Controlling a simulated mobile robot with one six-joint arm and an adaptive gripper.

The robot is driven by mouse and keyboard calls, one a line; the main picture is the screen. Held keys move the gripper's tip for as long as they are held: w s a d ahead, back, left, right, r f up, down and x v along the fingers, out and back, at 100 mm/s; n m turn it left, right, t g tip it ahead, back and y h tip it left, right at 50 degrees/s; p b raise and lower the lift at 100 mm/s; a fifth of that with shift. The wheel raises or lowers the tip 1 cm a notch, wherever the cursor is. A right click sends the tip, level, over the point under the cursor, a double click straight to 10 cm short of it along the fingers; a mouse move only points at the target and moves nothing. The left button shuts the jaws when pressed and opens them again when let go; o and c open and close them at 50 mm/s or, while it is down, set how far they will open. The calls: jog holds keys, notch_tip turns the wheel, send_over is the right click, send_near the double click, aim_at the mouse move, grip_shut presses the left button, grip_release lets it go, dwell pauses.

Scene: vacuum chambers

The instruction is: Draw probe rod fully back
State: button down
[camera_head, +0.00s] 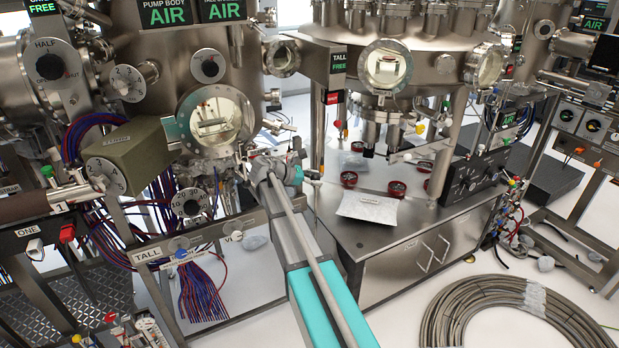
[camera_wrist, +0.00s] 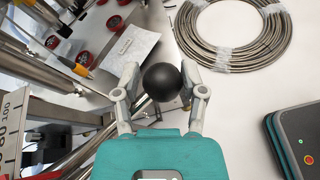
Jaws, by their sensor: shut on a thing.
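In the wrist view my gripper (camera_wrist: 160,76) has its two grey fingers closed on a round black knob (camera_wrist: 162,82), one finger on each side. The knob is taken to be the end of the probe rod. The rod itself is hidden behind the knob and the fingers, so I cannot tell how far it is drawn out. A pale scale (camera_wrist: 12,125) with numbers up to 100 stands at the left edge of the wrist view. In the head view my fingers and the knob cannot be made out clearly behind my arm.
Round-windowed steel chambers stand at the left (camera_head: 216,120) and centre (camera_head: 388,66). A steel bench (camera_head: 365,235) carries red-rimmed parts and a foil packet (camera_head: 369,207). A coiled hose (camera_head: 440,315) lies on the floor at the right. Bundled cables (camera_head: 203,293) hang at the left.

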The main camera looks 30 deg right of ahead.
jog(key=s, duration=0.1)
jog(key=s+d, duration=0.2)
jog(key=s, duration=0.1)
jog(key=shift+f, duration=0.15)
jog(key=shift+s, duration=0.1)
jog(key=shift+c, duration=1.3)
grip_release()
jog(key=shift+w, duration=0.2)
